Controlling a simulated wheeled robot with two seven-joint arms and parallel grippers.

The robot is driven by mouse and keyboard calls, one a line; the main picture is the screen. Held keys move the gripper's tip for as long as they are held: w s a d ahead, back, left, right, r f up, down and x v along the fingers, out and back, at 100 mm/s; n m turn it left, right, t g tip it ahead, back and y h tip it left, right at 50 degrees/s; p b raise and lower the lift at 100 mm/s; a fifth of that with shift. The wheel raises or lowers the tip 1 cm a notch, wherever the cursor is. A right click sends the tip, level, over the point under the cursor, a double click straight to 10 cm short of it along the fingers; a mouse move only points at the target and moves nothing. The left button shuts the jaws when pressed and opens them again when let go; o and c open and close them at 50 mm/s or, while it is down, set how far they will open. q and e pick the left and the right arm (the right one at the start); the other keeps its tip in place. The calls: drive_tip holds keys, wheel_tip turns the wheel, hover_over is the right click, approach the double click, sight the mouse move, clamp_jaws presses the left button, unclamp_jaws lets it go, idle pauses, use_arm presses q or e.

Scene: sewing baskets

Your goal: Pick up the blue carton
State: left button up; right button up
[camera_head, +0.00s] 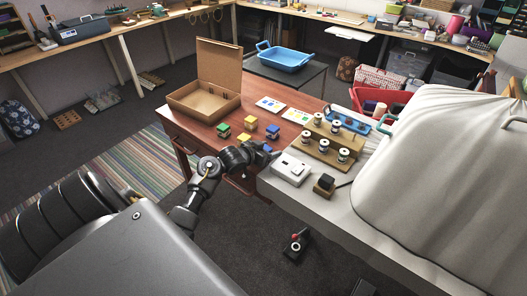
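The blue carton (272,131) is a small box with a yellowish part, standing upright on the reddish-brown wooden table (185,124) near its front right. My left gripper (268,152) is dark and reaches in from the left at the table's front edge, just in front of and below the carton in the picture. Whether it touches the carton, and how far its fingers are apart, I cannot tell. A green carton (223,131) and a yellow carton (250,123) stand to the left of the blue one. I cannot make out my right gripper.
An open cardboard box (205,102) stands at the table's back left. Printed cards (270,104) lie behind the cartons. To the right, a pale counter holds a wooden spool rack (325,152) and a white device (291,169). A blue tray (285,58) stands behind.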

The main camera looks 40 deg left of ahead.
use_arm(q)
drive_tip(key=c, duration=0.9)
drive_tip(key=shift+c, duration=0.2)
